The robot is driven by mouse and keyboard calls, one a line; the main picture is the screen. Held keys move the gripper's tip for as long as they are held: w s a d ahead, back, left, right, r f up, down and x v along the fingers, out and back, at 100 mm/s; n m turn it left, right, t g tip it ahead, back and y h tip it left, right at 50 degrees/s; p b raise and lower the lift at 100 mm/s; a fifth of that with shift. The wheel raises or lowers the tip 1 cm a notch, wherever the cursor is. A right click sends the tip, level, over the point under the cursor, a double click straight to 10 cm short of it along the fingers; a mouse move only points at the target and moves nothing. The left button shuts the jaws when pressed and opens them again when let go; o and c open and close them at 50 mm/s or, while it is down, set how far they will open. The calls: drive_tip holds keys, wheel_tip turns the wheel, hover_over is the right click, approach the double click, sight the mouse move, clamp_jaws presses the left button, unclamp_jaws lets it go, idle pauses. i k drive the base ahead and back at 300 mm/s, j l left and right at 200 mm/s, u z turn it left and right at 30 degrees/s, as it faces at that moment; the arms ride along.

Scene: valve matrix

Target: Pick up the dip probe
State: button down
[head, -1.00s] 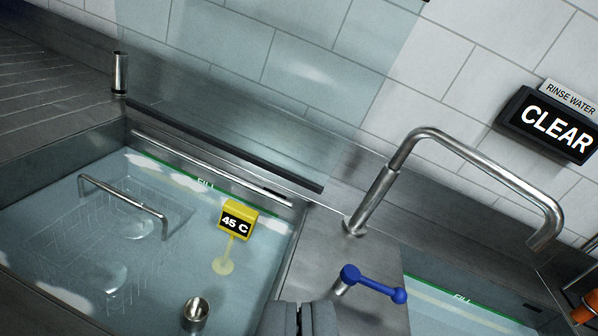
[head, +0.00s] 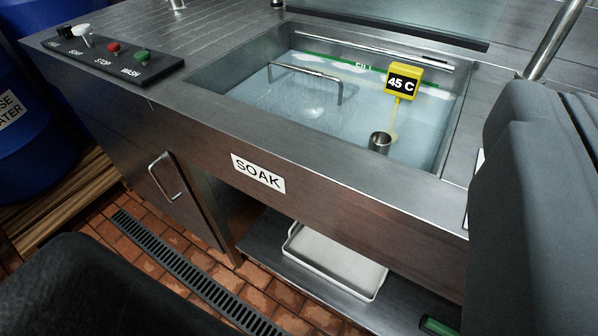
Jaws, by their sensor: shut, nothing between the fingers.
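No part of my gripper that I can make out as fingertips shows in the head view; a large grey part of my own arm fills the right edge. I cannot say for sure which thing is the dip probe. A yellow block reading "45 C" (head: 403,82) stands on a pale stem in the water of the soak basin (head: 225,90). A green-ended thing (head: 438,326) lies on the low shelf at the bottom right, partly cut off by the frame.
A metal cup (head: 380,142) and a wire-handled basket (head: 305,75) are in the basin. A control panel (head: 120,60) with coloured knobs is on the counter at left. A pale tray (head: 335,262) rests on the low shelf (head: 262,248). A blue drum (head: 30,125) stands far left.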

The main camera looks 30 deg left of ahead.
sight(402, 80)
drive_tip(key=k+j+u, duration=0.1)
drive_tip(key=k, duration=0.35)
drive_tip(key=k+j+u, duration=0.1)
drive_tip(key=k+j, duration=0.15)
drive_tip(key=k, duration=0.2)
drive_tip(key=k+j+u, duration=0.1)
drive_tip(key=k+j, duration=0.15)
drive_tip(key=k, duration=0.2)
drive_tip(key=i+z, duration=0.15)
drive_tip(key=i, duration=0.4)
drive_tip(key=i+z, duration=0.1)
drive_tip(key=i, duration=0.45)
drive_tip(key=i+j+z, duration=0.15)
drive_tip(key=i, duration=0.4)
drive_tip(key=i+j+z, duration=0.1)
drive_tip(key=i, duration=0.45)
